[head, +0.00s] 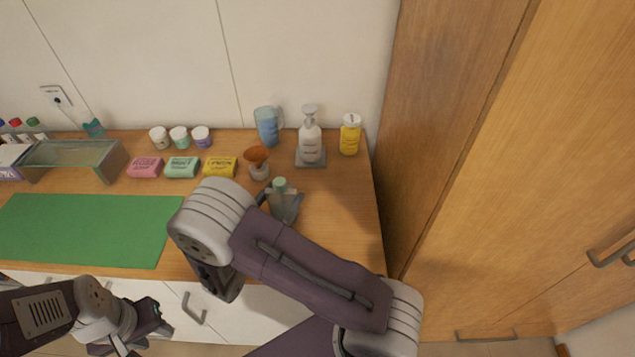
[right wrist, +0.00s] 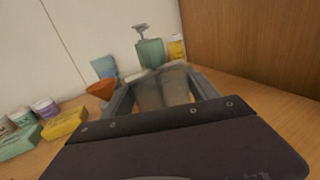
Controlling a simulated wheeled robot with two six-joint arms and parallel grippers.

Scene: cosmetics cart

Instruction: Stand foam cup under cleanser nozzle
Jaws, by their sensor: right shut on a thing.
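In the right wrist view the bottle (right wrist: 150,52) is beyond my fingers. My right gripper (head: 284,206) is shut on a pale greenish thing (head: 280,184), seemingly the foam cup, in front of the bottle and apart from it. The held thing (right wrist: 163,90) shows blurred between the fingers in the right wrist view; its lower part is hidden. My left gripper (head: 140,328) is low, in front of the counter; its opening is unclear.
A blue cup-like container (head: 267,127) and a yellow bottle (head: 350,135) flank the cleanser. A brown-topped item (head: 257,158) stands to its left, near the yellow soap box (head: 220,167). A tall wooden cabinet (head: 445,110) borders the right. The counter's right front is clear.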

